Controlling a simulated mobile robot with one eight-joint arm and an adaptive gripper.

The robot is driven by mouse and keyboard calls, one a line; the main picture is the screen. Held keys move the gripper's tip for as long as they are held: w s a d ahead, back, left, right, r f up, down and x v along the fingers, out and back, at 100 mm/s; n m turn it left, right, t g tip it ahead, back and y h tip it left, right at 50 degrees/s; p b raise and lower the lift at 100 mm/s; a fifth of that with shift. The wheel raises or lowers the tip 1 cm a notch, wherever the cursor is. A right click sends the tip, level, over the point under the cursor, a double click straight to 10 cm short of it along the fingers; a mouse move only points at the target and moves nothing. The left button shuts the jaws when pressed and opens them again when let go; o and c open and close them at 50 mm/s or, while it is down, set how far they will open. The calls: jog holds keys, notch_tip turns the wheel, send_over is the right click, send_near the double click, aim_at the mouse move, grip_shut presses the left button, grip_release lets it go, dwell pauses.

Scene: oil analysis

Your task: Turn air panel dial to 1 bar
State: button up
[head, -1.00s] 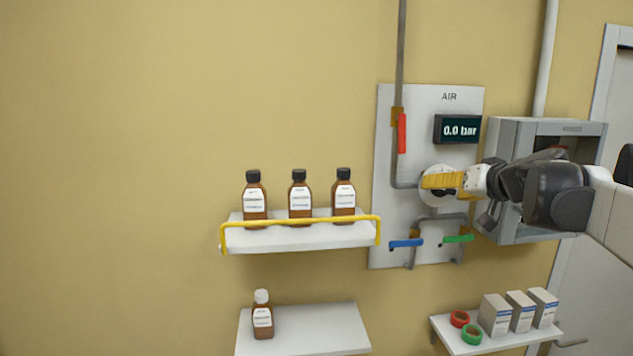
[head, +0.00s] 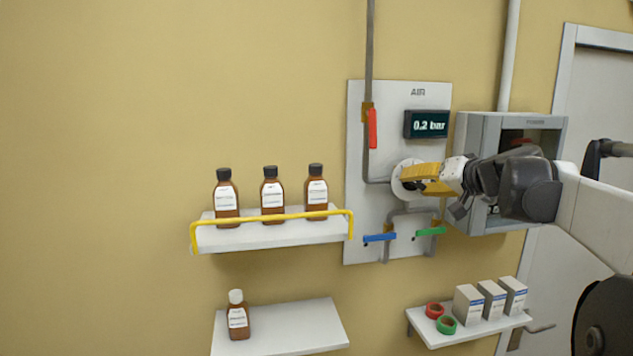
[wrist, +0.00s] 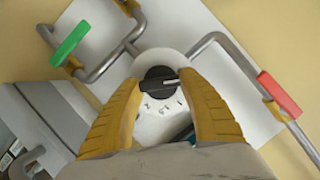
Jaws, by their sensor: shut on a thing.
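The white air panel (head: 362,215) is on the wall, with a display (head: 427,124) that reads 0.2 bar. Its dial is a black knob (wrist: 160,82) on a round white plate (wrist: 150,126) marked with numbers, seen in the wrist view. My gripper (wrist: 160,88) has its yellow fingers on both sides of the black knob and is shut on it.
A red lever (head: 372,129) is above the dial; blue (head: 380,238) and green (head: 431,231) levers are below. A grey open box (head: 482,138) is right of the panel. A yellow-railed shelf (head: 270,240) with brown bottles is at left. Lower shelves hold a bottle, tape rolls and boxes.

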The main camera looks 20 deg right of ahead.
jog(key=m+t+y+b, duration=0.1)
jog(key=m, duration=0.1)
jog(key=m+y+b, duration=0.1)
jog(key=m, duration=0.1)
jog(key=shift+d+f+m+t+b, duration=0.1)
jog(key=shift+f+m+t+b, duration=0.1)
jog(key=shift+m+t+b, duration=0.2)
jog(key=m+t+y+b, duration=0.1)
jog(key=m+b, duration=0.1)
jog(key=m, duration=0.2)
jog(key=shift+t, duration=0.3)
jog(key=shift+r, duration=0.1)
jog(key=o, duration=1.2)
jog(key=shift+w, duration=0.1)
jog(key=s, duration=0.4)
jog(key=s+d, duration=0.1)
jog(key=s, duration=0.7)
jog(key=shift+d, duration=0.4)
